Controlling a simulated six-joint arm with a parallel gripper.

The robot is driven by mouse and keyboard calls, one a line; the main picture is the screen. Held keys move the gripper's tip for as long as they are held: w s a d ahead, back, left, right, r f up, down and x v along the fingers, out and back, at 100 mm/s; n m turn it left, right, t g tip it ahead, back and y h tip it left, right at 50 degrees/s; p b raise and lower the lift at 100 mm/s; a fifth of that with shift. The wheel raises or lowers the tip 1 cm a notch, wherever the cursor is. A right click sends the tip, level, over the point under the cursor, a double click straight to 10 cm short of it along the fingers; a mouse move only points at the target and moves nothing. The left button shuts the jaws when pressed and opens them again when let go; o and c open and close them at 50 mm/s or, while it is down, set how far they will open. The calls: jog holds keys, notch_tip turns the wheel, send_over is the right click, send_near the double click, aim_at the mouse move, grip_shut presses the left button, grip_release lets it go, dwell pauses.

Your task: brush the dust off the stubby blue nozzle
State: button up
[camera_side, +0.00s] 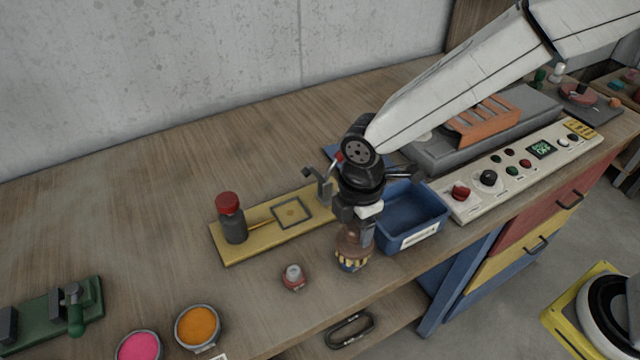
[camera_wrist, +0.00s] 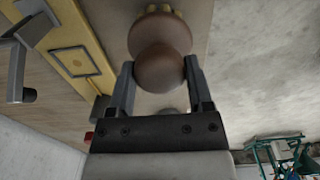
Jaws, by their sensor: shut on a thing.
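My gripper (camera_side: 357,214) points down over the bench's front edge and is shut on a brush (camera_side: 352,250). The brush has a round brown handle and short yellow bristles facing down. In the wrist view the brown knob (camera_wrist: 160,68) sits between both fingers of my gripper (camera_wrist: 158,66). The bristles show at the top of that view. A little blue shows around the bristle ends in the side view; I cannot tell whether it is the stubby blue nozzle under them. A small reddish piece with a pale grey top (camera_side: 293,277) stands left of the brush.
A blue bin (camera_side: 424,207) stands close right of my gripper. A yellow board (camera_side: 240,252) with a red-capped bottle (camera_side: 232,218) lies to the left. A control panel (camera_side: 520,165), orange-powder dish (camera_side: 197,326), pink-powder dish (camera_side: 139,346) and green fixture (camera_side: 52,315) stand farther off.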

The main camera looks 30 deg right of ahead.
jog(key=shift+d, duration=1.1)
jog(key=shift+f, duration=0.1)
jog(key=shift+a, duration=0.1)
jog(key=shift+s+a, duration=0.1)
jog(key=shift+a, duration=2.3)
notch_tip(320, 180, up, 6)
jog(key=shift+r, duration=0.2)
jog(key=shift+r, duration=1.4)
